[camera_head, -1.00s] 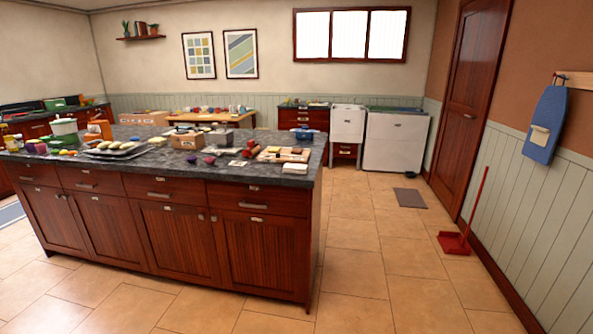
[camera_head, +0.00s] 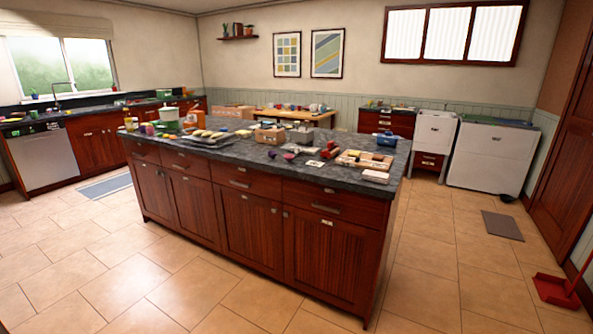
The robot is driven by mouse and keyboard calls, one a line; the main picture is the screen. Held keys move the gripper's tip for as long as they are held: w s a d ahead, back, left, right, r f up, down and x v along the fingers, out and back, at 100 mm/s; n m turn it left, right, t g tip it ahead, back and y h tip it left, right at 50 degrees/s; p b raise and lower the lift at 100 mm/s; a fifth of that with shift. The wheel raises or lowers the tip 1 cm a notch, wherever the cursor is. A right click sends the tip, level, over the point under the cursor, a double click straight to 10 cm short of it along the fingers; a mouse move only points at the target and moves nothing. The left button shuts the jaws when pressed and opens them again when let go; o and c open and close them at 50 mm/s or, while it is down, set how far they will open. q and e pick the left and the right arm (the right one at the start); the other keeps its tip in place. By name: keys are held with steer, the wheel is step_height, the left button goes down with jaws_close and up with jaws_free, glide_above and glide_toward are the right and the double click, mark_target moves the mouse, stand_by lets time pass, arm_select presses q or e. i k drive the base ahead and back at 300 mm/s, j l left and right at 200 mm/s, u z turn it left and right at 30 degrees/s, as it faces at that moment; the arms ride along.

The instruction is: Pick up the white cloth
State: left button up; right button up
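A small, flat white item that looks like a folded white cloth (camera_head: 376,177) lies on the dark countertop of the kitchen island (camera_head: 340,184), near its right front corner. It is small in the view, so I cannot be sure of its material. It lies just in front of a wooden tray (camera_head: 349,160) holding small items. Neither of my grippers is in view.
The island's counter also bears a cardboard box (camera_head: 270,136), a blue container (camera_head: 387,139) and a baking tray (camera_head: 209,143). Tiled floor (camera_head: 440,255) is open in front and to the right. A grey mat (camera_head: 502,226) and a red dustpan (camera_head: 553,290) lie at right.

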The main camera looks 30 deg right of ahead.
mark_target(377, 177)
steer(key=l+u, duration=0.25)
steer(key=l, duration=0.2)
steer(key=l+u, duration=0.2)
steer(key=l, duration=0.25)
steer(key=l+u, duration=0.25)
steer(key=l, duration=0.2)
steer(key=k+l+u, duration=0.2)
steer(key=l, duration=0.2)
steer(key=k+l+u, duration=0.1)
steer(key=l+u, duration=0.15)
steer(key=l, duration=0.2)
steer(key=k+l+u, duration=0.2)
steer(key=l, duration=0.15)
steer(key=k+l+u, duration=0.25)
steer(key=l, duration=0.15)
steer(key=i, duration=0.1)
